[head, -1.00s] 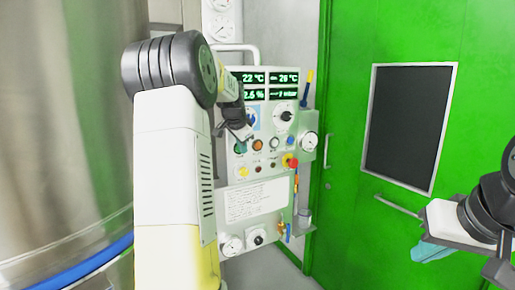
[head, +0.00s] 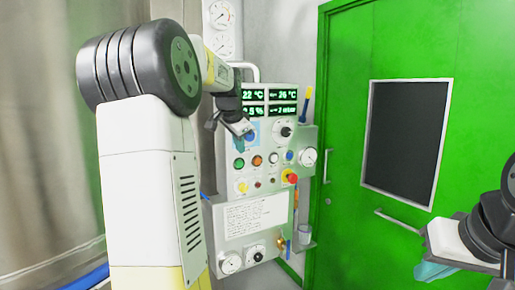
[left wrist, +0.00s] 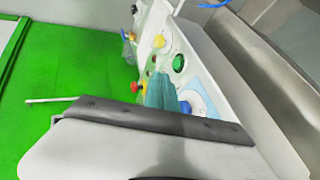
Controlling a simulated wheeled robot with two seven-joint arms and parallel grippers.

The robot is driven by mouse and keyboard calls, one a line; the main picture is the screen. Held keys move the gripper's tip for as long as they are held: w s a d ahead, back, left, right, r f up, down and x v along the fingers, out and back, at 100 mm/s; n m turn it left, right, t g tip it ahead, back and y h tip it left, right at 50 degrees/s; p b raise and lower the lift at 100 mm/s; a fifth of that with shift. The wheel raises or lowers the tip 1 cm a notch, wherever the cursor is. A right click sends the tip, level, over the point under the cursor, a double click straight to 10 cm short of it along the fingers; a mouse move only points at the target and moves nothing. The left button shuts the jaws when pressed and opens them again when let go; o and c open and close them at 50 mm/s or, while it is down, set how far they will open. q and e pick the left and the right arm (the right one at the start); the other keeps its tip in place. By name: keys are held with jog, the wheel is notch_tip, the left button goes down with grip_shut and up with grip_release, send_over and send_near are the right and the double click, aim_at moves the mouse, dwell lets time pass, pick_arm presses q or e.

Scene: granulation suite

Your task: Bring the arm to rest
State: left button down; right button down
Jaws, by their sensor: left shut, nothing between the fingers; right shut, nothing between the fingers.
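My left arm comes in from the left and rises in front of the steel vessel. Its gripper (head: 246,133) is shut and empty, in front of the upper left of the white control panel (head: 225,192), by the blue-marked knob just below the displays. In the left wrist view the teal fingertips (left wrist: 160,92) are together, with the panel's knobs and buttons beyond them. I cannot tell the exact gap to the panel, but nothing is held. My right gripper (head: 432,270) is at the lower right, partly cut off by the frame, shut and empty.
The panel carries a green button (head: 239,163), a red emergency knob (head: 290,177), lit displays (head: 284,95) and gauges. A large steel vessel (head: 40,150) fills the left. A green door (head: 345,210) with a dark window and a handle stands at the right.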

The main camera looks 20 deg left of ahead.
dwell(0.3)
pick_arm(q)
jog(key=s+d+f+n+h, duration=0.2)
jog(key=s+d+n, duration=0.1)
jog(key=s+d, duration=0.9)
jog(key=s+d+f+n, duration=0.1)
jog(key=s+d+f, duration=0.2)
jog(key=s, duration=0.6)
jog(key=s+d+f+n+g+h, duration=0.1)
jog(key=s+d+f+n, duration=0.1)
jog(key=s+f, duration=0.4)
jog(key=s+d, duration=0.1)
jog(key=s, duration=0.3)
jog(key=shift+s+d+f+n, duration=0.15)
jog(key=shift+s+d+n, duration=0.05)
jog(key=shift+s+n, duration=0.1)
